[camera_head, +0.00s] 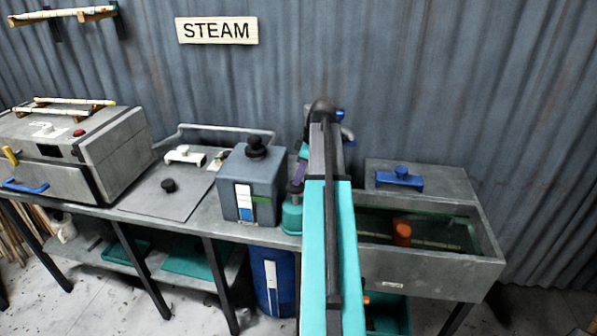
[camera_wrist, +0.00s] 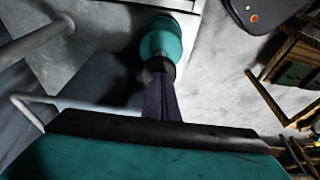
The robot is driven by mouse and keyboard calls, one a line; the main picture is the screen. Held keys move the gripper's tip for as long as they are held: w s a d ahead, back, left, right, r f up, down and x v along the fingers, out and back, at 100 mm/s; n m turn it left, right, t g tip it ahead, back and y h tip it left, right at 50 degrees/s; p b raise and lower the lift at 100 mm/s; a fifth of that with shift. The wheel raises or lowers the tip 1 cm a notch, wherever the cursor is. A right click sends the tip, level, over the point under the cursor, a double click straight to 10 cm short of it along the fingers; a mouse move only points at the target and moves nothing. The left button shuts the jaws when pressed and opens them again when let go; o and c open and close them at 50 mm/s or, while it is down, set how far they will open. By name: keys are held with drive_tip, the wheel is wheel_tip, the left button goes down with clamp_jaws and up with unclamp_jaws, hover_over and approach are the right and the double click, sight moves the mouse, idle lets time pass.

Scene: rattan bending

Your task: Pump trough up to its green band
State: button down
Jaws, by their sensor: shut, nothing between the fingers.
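The grey trough (camera_head: 435,268) stands at the right end of the bench, with an orange float (camera_head: 402,234) in its dark interior. A green strip (camera_head: 440,243) shows faintly inside; I cannot tell the water level against it. A teal pump-like cylinder (camera_head: 291,218) stands left of my arm; it also shows in the wrist view (camera_wrist: 160,38) with a dark top. My gripper (camera_head: 294,188) is shut and empty, its purple fingers pointing down at that top. In the wrist view the fingertips (camera_wrist: 160,76) are at the dark cap; contact is unclear. My arm hides part of the trough's left end.
A grey box (camera_head: 234,165) with a black knob and a gauge stands left of the cylinder. A metal chest (camera_head: 110,150) is at far left. A blue drum (camera_head: 268,285) stands below.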

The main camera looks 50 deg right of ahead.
sight(301, 187)
drive_tip(key=shift+f, duration=0.1)
idle(0.3)
drive_tip(key=shift+f+b, duration=1.7)
drive_tip(key=shift+f, duration=1)
drive_tip(key=shift+s+f, duration=0.1)
drive_tip(key=shift+a+f, duration=0.1)
drive_tip(key=shift+r+p, duration=1.25)
drive_tip(key=shift+r, duration=1.15)
drive_tip(key=shift+r+b, duration=0.1)
drive_tip(key=shift+b, duration=0.2)
drive_tip(key=shift+s+d+r+b, duration=0.15)
drive_tip(key=shift+d+r+b, duration=0.15)
drive_tip(key=shift+r, duration=0.4)
drive_tip(key=b+v, duration=0.2)
drive_tip(key=v, duration=0.6)
